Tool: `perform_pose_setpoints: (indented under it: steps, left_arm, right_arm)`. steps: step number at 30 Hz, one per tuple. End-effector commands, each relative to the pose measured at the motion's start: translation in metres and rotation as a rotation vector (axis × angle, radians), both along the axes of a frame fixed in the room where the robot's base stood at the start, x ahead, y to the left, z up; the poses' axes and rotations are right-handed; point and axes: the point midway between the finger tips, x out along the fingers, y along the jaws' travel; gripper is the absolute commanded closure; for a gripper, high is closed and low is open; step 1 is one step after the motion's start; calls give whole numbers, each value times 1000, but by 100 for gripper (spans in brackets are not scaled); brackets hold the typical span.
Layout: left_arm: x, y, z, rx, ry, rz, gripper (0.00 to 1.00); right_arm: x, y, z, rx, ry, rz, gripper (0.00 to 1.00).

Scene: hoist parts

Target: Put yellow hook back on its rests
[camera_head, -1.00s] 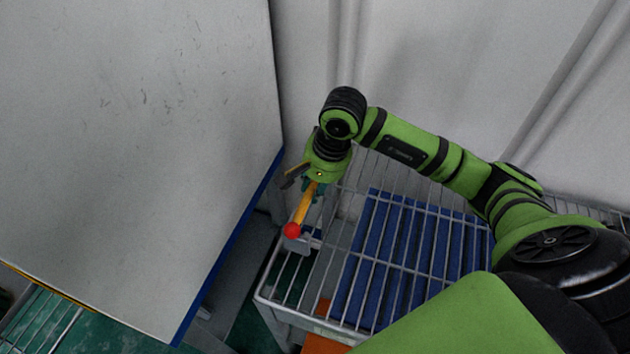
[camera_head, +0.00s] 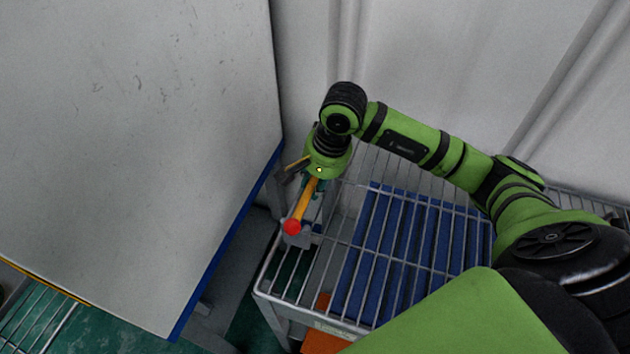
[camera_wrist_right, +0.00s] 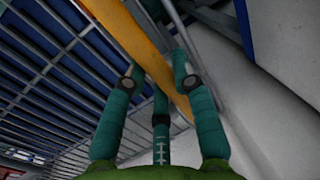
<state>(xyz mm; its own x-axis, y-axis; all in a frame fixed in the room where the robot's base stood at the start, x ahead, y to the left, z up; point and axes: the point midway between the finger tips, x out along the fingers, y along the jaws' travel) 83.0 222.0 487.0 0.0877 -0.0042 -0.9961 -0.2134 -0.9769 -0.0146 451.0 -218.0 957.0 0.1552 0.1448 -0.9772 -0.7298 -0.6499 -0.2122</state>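The yellow hook (camera_head: 303,203) shows in the head view as a slanting yellow bar with a red ball at its lower end, above the front left corner of the wire rack. My right gripper (camera_head: 314,187) is at its upper part, pointing down. In the right wrist view, the yellow bar (camera_wrist_right: 150,48) runs diagonally between my green fingers (camera_wrist_right: 160,75), which appear closed around it. A short yellow piece with a dark end (camera_head: 290,171) sticks out left of the gripper; I cannot tell whether it belongs to the hook. Rests are not clearly distinguishable. My left gripper is out of view.
The wire rack (camera_head: 283,294) has blue slats (camera_head: 378,262) under its bars. A grey block (camera_head: 303,238) lies near the red ball. A large white panel with a blue edge (camera_head: 225,238) stands close on the left. A pale wall (camera_head: 440,70) is behind.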

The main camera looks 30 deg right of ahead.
Motion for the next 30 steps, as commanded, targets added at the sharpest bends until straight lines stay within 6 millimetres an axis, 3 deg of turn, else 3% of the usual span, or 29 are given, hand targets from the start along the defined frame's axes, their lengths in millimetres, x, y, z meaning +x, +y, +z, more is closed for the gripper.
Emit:
perform_pose_setpoints:
  steps: [11,18,19,21,30]
  left_arm:
    - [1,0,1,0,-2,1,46]
    - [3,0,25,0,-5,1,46]
    - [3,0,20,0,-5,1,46]
    - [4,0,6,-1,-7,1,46]
    - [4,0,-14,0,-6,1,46]
  right_arm:
    - [0,0,1,0,0,-1,51]
    - [0,1,19,2,2,-1,51]
    - [0,0,20,1,-3,-1,51]
    - [-1,-4,32,-2,-10,0,51]
    - [-12,-13,99,0,-7,-1,51]
